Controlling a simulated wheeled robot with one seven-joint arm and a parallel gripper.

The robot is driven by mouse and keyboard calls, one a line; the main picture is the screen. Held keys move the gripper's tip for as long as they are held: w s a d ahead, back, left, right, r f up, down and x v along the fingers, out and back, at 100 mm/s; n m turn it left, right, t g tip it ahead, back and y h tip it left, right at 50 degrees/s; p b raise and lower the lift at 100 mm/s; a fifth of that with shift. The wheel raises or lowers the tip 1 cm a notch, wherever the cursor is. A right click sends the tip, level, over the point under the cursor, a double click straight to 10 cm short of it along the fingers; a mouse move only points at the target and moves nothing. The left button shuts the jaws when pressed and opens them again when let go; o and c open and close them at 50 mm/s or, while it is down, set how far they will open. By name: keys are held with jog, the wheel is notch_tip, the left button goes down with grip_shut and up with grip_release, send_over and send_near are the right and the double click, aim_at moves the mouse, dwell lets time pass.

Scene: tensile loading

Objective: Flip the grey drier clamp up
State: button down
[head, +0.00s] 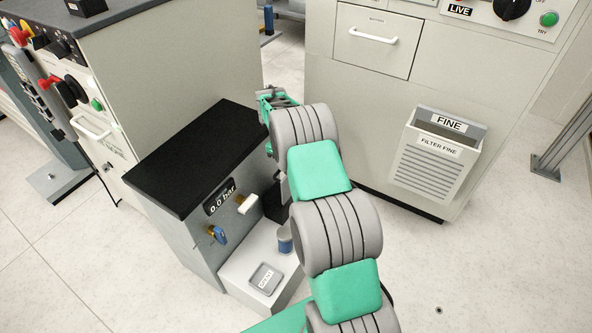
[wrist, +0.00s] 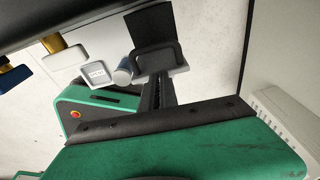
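My gripper (head: 272,97) is at the far end of my arm in the head view, beside the far end of the black-topped cabinet. In the wrist view its green body fills the bottom, and a narrow dark finger part (wrist: 157,93) points up the picture. I cannot tell the gap between the fingers. A dark block (head: 273,204) sits on the white ledge, partly behind my arm; it seems to be the dark square (wrist: 150,26) in the wrist view. A grey clamp cannot be picked out with certainty, nor any contact with it.
The black-topped cabinet (head: 205,150) carries a 0.0 bar display, a blue valve handle (head: 217,235) and a white one (head: 247,204). The white ledge (head: 238,268) holds a blue-grey cylinder (head: 285,243) and a labelled grey tray (head: 265,278). A filter bin (head: 432,165) hangs right. Floor is clear at lower right.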

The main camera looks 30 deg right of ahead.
jog(key=shift+w+a+f, duration=0.95)
jog(key=shift+a, duration=0.2)
jog(key=shift+w+d+r, duration=0.2)
jog(key=shift+r, duration=0.05)
jog(key=w+a+r+p, duration=0.2)
jog(key=w+r+p, duration=0.1)
jog(key=r, duration=0.4)
jog(key=shift+w+a+r, duration=0.15)
jog(key=shift+a+r, duration=0.15)
jog(key=shift+r, duration=0.05)
